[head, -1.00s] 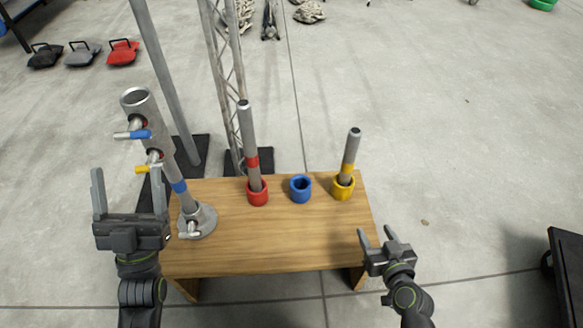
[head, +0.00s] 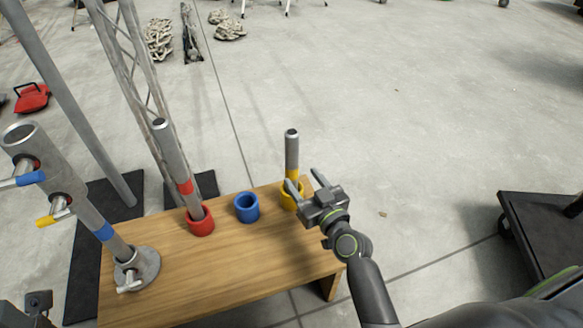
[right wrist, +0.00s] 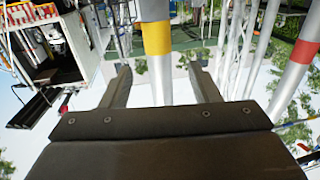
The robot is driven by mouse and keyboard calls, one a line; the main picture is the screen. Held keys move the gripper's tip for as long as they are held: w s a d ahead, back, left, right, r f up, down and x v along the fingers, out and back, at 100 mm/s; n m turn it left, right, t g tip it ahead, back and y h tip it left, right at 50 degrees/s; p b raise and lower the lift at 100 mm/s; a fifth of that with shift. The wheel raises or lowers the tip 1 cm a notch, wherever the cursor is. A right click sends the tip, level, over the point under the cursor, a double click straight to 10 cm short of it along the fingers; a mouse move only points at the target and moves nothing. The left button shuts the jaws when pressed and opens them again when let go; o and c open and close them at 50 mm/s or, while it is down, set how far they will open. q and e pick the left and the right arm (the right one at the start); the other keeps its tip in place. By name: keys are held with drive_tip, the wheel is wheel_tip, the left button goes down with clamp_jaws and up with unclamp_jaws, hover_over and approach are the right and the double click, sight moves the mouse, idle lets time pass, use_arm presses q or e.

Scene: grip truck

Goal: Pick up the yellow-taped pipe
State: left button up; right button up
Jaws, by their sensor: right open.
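The yellow-taped pipe (head: 291,152) is a grey tube standing upright in a yellow cup (head: 286,198) at the table's right end. My right gripper (head: 305,178) is open, with its fingers reaching toward the pipe just above the cup. In the right wrist view, the pipe's yellow band (right wrist: 156,38) shows ahead, between the lines of the two open fingers (right wrist: 160,88). Whether the fingertips pass either side of the pipe cannot be told exactly. My left gripper is not clearly in view; only a dark part shows at the lower left.
A red-taped pipe (head: 175,160) stands in a red cup (head: 200,222). An empty blue cup (head: 246,208) sits between the cups on the wooden table (head: 220,270). A dark cart (head: 530,235) is at right.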

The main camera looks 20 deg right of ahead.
sight(288, 159)
drive_tip(key=w, duration=0.3)
drive_tip(key=w+a, duration=0.1)
drive_tip(key=w, duration=0.4)
drive_tip(key=shift+w+a+p, duration=0.25)
drive_tip(key=shift+w+p, duration=0.05)
drive_tip(key=shift+w, duration=0.1)
drive_tip(key=c, duration=1.1)
drive_tip(key=shift+c, duration=0.5)
